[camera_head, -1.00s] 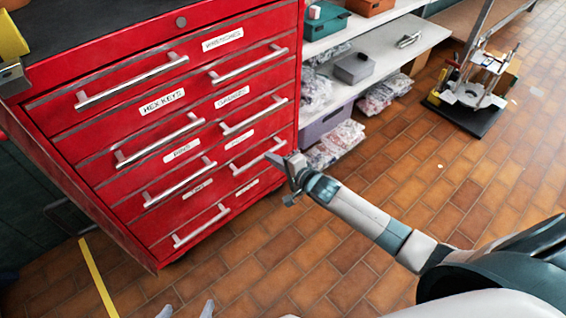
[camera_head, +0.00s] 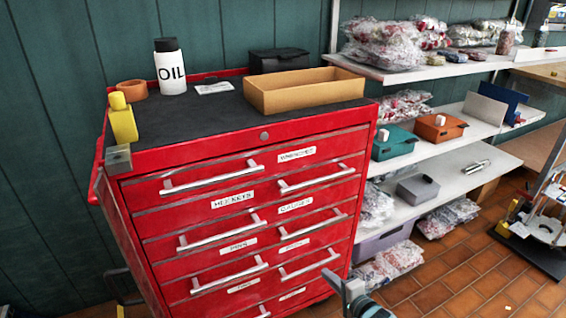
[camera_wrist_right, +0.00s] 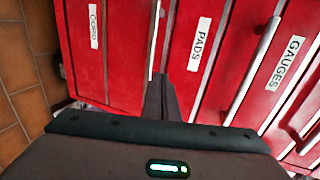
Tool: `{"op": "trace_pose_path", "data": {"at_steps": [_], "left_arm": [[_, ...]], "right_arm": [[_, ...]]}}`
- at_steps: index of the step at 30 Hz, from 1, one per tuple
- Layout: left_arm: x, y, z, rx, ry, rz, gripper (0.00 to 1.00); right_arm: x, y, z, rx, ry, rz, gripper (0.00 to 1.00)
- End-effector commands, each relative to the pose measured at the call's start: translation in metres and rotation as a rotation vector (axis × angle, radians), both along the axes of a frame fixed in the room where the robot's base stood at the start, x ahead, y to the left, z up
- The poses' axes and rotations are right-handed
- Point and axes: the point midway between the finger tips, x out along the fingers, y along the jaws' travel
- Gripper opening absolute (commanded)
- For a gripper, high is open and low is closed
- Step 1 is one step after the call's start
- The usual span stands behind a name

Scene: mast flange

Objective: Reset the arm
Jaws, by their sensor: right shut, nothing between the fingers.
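My right gripper (camera_head: 333,280) is at the bottom of the head view, beside the lower right drawers of the red tool cabinet (camera_head: 222,185). It is shut and empty. In the right wrist view its closed fingers (camera_wrist_right: 160,80) point at the red drawer fronts, close to a silver handle (camera_wrist_right: 155,38) between the labels CORD and PADS. I cannot tell whether they touch that handle. All the drawers I see look closed. Most of my right arm is below the head view. My left gripper is not in view.
On the cabinet top are an oil bottle (camera_head: 170,67), a cardboard tray (camera_head: 303,89), a yellow object (camera_head: 122,118) and a black box (camera_head: 278,60). Shelves (camera_head: 440,143) with bags and boxes stand to the right. A wheeled-looking stand (camera_head: 540,225) is at the far right. Tiled floor (camera_head: 460,285) lies between.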

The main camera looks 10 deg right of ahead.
Motion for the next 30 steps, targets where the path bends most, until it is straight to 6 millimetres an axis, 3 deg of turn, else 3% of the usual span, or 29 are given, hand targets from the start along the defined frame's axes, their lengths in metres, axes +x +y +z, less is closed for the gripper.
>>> {"op": "trace_pose_path", "data": {"at_steps": [5,11,21,27,30], "left_arm": [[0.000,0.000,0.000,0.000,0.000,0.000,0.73],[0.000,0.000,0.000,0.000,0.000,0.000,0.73],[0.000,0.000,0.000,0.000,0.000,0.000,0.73],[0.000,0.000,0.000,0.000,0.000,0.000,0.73],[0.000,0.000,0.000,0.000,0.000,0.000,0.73]], "right_arm": [[-0.013,0.008,-0.006,-0.046,0.005,0.016,0.00],[-0.057,0.031,-0.021,-0.218,0.025,0.080,0.00],[-0.180,0.067,-0.040,-0.672,0.076,0.318,0.00],[-0.253,0.073,-0.037,-0.919,0.099,0.507,0.00],[-0.279,0.073,-0.034,-1.007,0.103,0.586,0.00]]}}
